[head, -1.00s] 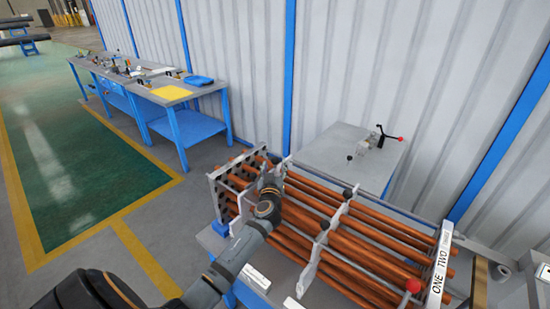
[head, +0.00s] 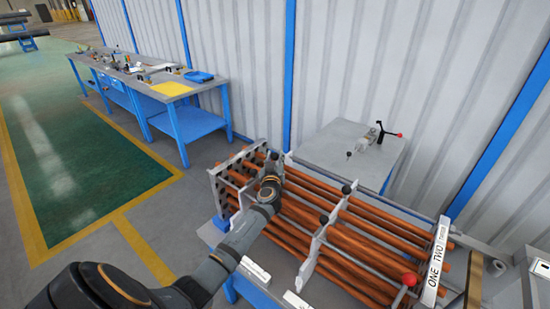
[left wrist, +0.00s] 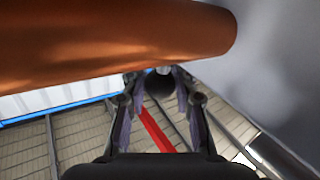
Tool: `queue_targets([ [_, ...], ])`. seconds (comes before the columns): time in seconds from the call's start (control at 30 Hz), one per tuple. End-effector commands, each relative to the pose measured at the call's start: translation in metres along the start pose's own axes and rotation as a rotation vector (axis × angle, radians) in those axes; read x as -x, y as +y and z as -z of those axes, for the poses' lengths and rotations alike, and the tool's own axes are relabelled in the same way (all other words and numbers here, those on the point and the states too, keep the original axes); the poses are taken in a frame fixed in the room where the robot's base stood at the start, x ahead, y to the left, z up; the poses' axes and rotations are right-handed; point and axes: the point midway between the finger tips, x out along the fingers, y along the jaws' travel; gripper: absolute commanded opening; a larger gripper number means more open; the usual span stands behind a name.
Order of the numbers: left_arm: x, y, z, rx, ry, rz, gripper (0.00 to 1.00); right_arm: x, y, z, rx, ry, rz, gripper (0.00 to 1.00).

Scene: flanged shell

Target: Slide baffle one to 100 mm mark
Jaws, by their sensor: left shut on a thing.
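The copper tube bundle (head: 375,232) lies across the bench. A perforated end plate (head: 217,192) stands at its left end. A pale upright baffle (head: 313,258) stands mid-bundle. Another pale plate beside my left gripper is mostly hidden by my arm, and I cannot read its number. My left gripper (head: 271,181) is at the left part of the bundle, close to the end plate. In the left wrist view its fingers (left wrist: 160,84) close on a small dark round piece. A copper tube (left wrist: 110,38) passes just above them. My right gripper is not in view.
A white strip lettered ONE, TWO (head: 436,262) stands at the right end, near a red ball (head: 409,279). A grey table (head: 350,152) with a clamp stands behind. A blue workbench (head: 190,122) is farther left. No millimetre mark is readable.

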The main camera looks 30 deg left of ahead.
Motion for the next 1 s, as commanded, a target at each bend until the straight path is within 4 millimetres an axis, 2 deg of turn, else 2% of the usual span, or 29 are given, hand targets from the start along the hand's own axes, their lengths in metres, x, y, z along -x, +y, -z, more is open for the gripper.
queue_targets([
  [0.27,0.003,0.003,-0.004,0.001,-0.001,0.000,0.00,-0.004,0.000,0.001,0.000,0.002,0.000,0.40],
  [0.37,0.012,0.017,-0.011,0.006,-0.001,-0.002,0.00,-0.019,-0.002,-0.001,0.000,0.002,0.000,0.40],
  [0.5,0.033,0.046,-0.021,0.010,-0.002,-0.002,0.00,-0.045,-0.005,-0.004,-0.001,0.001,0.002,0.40],
  [0.67,0.050,0.072,-0.023,0.006,-0.004,0.000,0.00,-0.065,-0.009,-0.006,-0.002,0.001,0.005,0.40],
  [0.8,0.056,0.081,-0.020,0.000,-0.004,0.001,0.00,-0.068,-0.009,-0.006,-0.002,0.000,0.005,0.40],
  [1.0,0.056,0.081,-0.019,-0.002,-0.006,0.003,0.00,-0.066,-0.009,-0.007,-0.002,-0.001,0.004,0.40],
])
